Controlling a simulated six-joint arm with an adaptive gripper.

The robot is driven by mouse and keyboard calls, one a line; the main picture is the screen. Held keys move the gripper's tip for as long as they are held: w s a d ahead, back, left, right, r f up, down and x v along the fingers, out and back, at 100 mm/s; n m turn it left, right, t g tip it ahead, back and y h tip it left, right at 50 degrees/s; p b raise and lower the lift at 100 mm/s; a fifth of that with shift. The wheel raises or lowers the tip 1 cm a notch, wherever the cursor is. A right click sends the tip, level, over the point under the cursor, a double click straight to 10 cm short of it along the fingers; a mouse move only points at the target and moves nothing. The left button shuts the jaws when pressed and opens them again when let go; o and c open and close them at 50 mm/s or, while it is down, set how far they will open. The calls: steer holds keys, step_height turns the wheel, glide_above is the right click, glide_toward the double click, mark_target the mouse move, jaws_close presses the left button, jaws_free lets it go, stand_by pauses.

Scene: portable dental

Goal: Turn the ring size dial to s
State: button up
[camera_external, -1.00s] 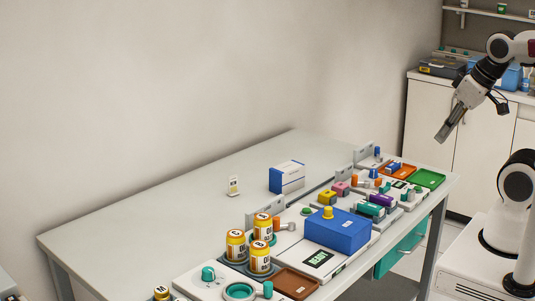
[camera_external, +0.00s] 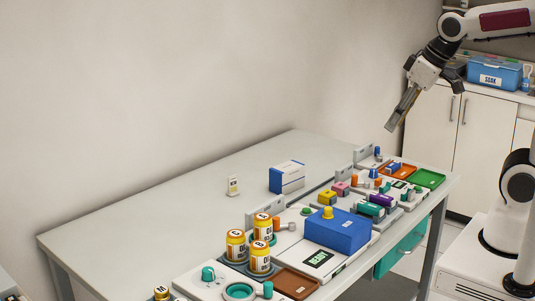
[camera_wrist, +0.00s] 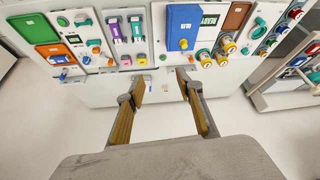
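Several knobs stand on the white panels along the table, but their labels are too small to read, so I cannot tell surely which is the ring size dial. A teal knob (camera_external: 208,273) stands upright beside a teal ring (camera_external: 238,291) on the front panel. A green knob (camera_external: 305,211) sits behind the blue box. My gripper (camera_external: 390,128) hangs in the air over the table's far right end, tilted down and well apart from every knob. In the wrist view my gripper (camera_wrist: 159,78) has its two fingers wide apart with nothing between them.
The blue box (camera_external: 338,232) with a yellow knob and several yellow bottles (camera_external: 236,245) rise above the panels. An orange tray (camera_external: 400,168) and a green tray (camera_external: 427,178) lie at the right end. The left part of the table (camera_external: 150,215) is clear.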

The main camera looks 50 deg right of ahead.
steer(key=w+a+n, duration=0.2)
steer(key=w+a, duration=0.6)
steer(key=w, duration=0.1)
steer(key=n+g+y, duration=0.2)
steer(key=n, duration=0.3)
glide_toward(208, 269)
steer(key=shift+w+f, duration=0.15)
steer(key=shift+f, duration=0.25)
steer(key=shift+x, duration=3.95)
